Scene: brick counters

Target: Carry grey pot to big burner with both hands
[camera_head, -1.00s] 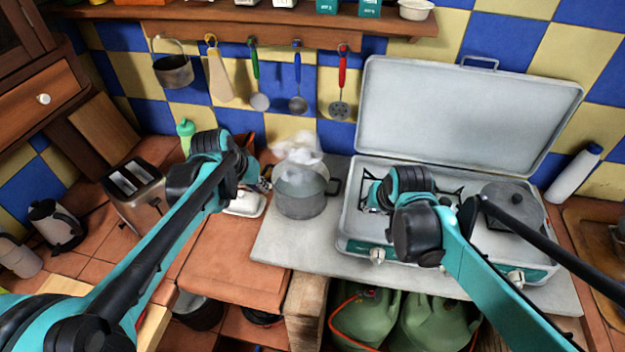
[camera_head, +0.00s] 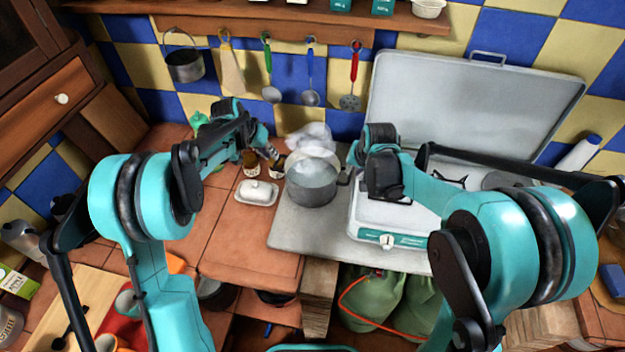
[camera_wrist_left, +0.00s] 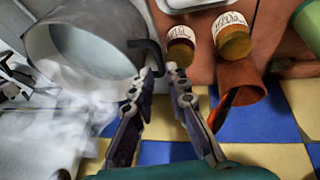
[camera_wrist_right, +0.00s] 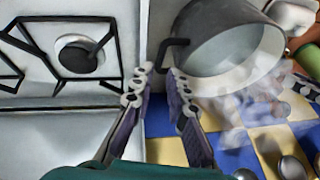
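The grey pot (camera_head: 312,190) stands on the grey slab left of the stove (camera_head: 395,225), with steam rising from it. My left gripper (camera_wrist_left: 162,74) is open; its fingertips are close to one dark handle (camera_wrist_left: 150,52) of the pot. My right gripper (camera_wrist_right: 156,76) is open, its fingertips just short of the opposite handle (camera_wrist_right: 172,47). Neither clearly grips a handle. The right wrist view shows a burner (camera_wrist_right: 80,52) with a black grate on the stove. In the head view, my right arm hides much of the stove top.
The stove's lid (camera_head: 475,105) stands open behind it. Two labelled jars (camera_wrist_left: 233,35) and a white butter dish (camera_head: 257,193) are near the pot's left side. A grey lidded pan (camera_head: 500,181) sits at the stove's right, partly hidden. Utensils hang on the wall behind.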

